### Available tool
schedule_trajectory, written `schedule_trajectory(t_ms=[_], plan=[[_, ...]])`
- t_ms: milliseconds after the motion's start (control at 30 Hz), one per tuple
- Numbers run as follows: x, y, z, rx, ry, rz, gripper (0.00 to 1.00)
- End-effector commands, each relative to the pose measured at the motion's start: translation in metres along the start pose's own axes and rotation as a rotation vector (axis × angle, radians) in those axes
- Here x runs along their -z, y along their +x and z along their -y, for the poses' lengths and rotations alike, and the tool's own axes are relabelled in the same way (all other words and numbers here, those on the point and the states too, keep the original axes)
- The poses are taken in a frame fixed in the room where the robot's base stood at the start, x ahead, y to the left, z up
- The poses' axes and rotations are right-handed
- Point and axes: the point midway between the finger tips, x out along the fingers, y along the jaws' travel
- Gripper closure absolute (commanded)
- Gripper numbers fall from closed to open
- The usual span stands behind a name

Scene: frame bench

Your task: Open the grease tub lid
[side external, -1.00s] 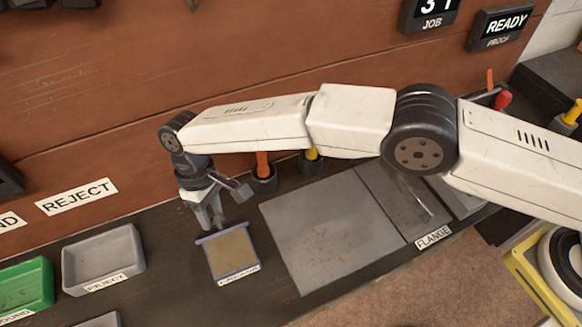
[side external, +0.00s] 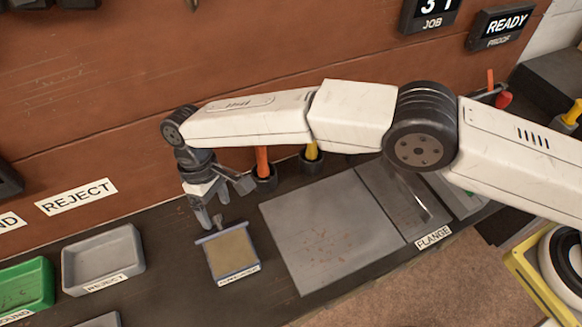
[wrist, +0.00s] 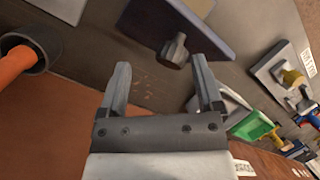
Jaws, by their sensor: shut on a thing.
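The grease tub shows in the side view as a small square tub with a tan inside (side external: 231,254) and a blue-grey rim. Its blue-grey lid (wrist: 176,28) stands up at the tub's back edge, seen nearly edge-on in the side view. A dark grey knob (wrist: 174,51) sticks out from the lid's face towards my gripper. My gripper (wrist: 161,64) is shut on the knob, with its fingers on either side. Finger contact is hard to see. In the side view my gripper (side external: 213,215) is tilted just behind the tub's back edge.
A grey REJECT tray (side external: 103,256) and a green tray (side external: 25,286) stand to the left. A flat grey plate (side external: 320,232) lies right of the tub. Orange (side external: 263,164) and yellow (side external: 312,152) handles stand in dark holders behind. Dark bench is clear between tray and tub.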

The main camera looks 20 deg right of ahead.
Motion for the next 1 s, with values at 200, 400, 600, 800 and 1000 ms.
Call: schedule_trajectory(t_ms=[200, 400, 600, 800, 1000], plan=[[0.001, -0.031, -0.001, -0.001, 0.001, -0.005, 0.25], [0.001, -0.053, 0.000, 0.001, 0.000, -0.006, 0.25], [0.001, -0.064, 0.001, 0.001, 0.000, -0.005, 0.25], [0.000, -0.065, 0.001, 0.002, 0.000, -0.005, 0.25], [0.000, -0.065, 0.000, 0.001, 0.002, -0.006, 0.66]])
